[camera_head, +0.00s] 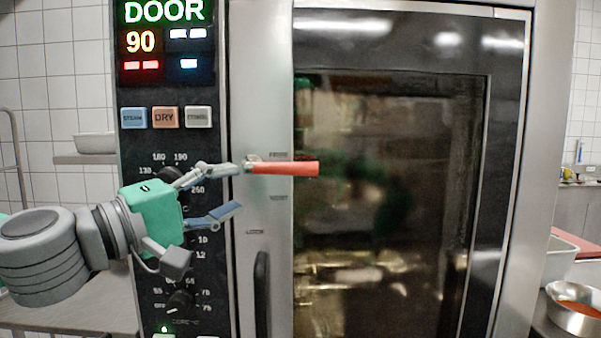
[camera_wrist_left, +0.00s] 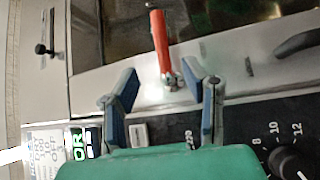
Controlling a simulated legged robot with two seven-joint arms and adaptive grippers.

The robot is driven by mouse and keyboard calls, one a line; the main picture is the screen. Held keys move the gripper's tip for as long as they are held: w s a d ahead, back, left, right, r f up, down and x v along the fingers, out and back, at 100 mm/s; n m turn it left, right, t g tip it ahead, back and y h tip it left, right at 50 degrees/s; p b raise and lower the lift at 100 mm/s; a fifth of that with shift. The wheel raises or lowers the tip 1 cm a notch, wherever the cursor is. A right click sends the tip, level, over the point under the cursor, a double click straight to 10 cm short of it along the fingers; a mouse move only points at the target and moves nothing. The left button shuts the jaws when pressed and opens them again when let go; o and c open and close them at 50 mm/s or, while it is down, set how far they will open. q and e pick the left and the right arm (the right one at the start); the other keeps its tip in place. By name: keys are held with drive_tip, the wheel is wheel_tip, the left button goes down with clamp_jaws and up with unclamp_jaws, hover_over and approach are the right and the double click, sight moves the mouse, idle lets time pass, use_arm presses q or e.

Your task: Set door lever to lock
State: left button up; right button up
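The red door lever (camera_head: 287,168) points right, roughly horizontal, from its pivot on the steel door frame of the oven. Its free end overlaps the dark glass. In the left wrist view the lever (camera_wrist_left: 159,42) stands beyond my fingers, its pivot end lined up between the fingertips. My left gripper (camera_head: 238,188) is open and empty, just left of the pivot; its upper fingertip appears close to the pivot, and I cannot tell whether it touches. Both spread fingers also show in the left wrist view (camera_wrist_left: 163,77). My right gripper is not in view.
The control panel (camera_head: 166,88), with a lit DOOR display, buttons and dials, is behind my left gripper. A dark vertical handle (camera_head: 261,295) sits below the lever. A metal bowl (camera_head: 575,311) and a white tray (camera_head: 562,258) stand at the right.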

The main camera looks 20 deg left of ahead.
sight(289, 172)
use_arm(q)
drive_tip(key=x, duration=1.3)
drive_tip(key=shift+w+d+f, duration=0.15)
drive_tip(key=shift+d, duration=0.05)
drive_tip(key=shift+d, duration=0.1)
